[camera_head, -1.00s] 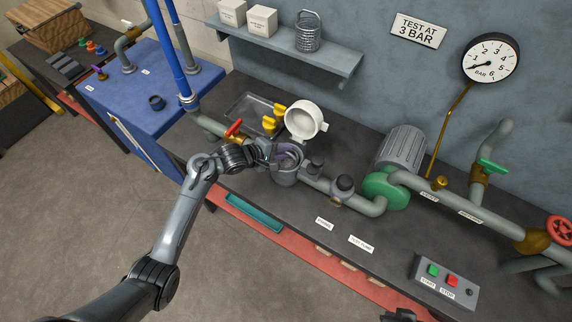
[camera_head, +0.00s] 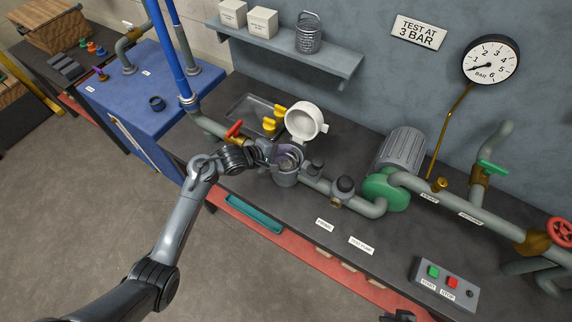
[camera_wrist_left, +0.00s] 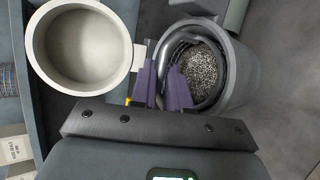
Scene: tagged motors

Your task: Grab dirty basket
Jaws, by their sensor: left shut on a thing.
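The dirty basket (camera_wrist_left: 203,72) sits inside the round grey strainer pot (camera_head: 286,178), its inside filled with speckled grey matter. Its curved metal handle (camera_wrist_left: 178,45) shows at the rim on the finger side. My left gripper (camera_wrist_left: 163,82), with purple fingers, is at the pot's mouth and is shut on the basket, apparently at the handle; the exact contact is partly hidden. In the head view my left gripper (camera_head: 276,157) covers part of the pot opening. A dark part of what looks like my right gripper (camera_head: 400,315) shows at the bottom edge; its fingers are unclear.
A clean mesh basket (camera_head: 308,34) stands on the shelf (camera_head: 335,66). A shallow tray (camera_head: 243,108) lies on the bench.

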